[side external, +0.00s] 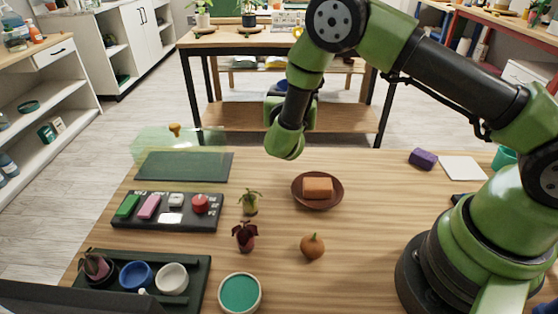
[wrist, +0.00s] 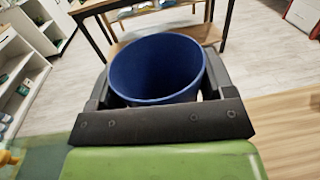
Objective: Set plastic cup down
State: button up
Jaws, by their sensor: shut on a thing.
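The blue plastic cup (wrist: 150,70) fills the middle of the wrist view, with its open mouth and hollow inside showing. My gripper (wrist: 158,72) has a dark finger on each side of the cup and is shut on it. In the side external view the gripper is mostly hidden behind my green wrist, above the far edge of the table (side external: 375,235). The cup is held in the air. Its base is hidden, and I cannot make it out clearly in the side view.
A brown saucer (side external: 298,201) with an orange block (side external: 318,187) stands mid-table. Small plants (side external: 249,203), a round orange-brown object (side external: 312,246), a teal-filled bowl (side external: 240,291), dark trays (side external: 196,298) and a green mat (side external: 184,166) lie around. Bare wood shows right of the saucer.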

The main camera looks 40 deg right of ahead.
jog(key=shift+w+a+n+t+y, duration=0.35)
jog(key=shift+w+a, duration=0.1)
jog(key=shift+a, duration=0.2)
jog(key=shift+w+a+n+t+y, duration=0.25)
jog(key=shift+w+a+t, duration=0.15)
jog(key=shift+a, duration=0.2)
jog(key=shift+w+a+f, duration=0.1)
jog(key=shift+f, duration=4.6)
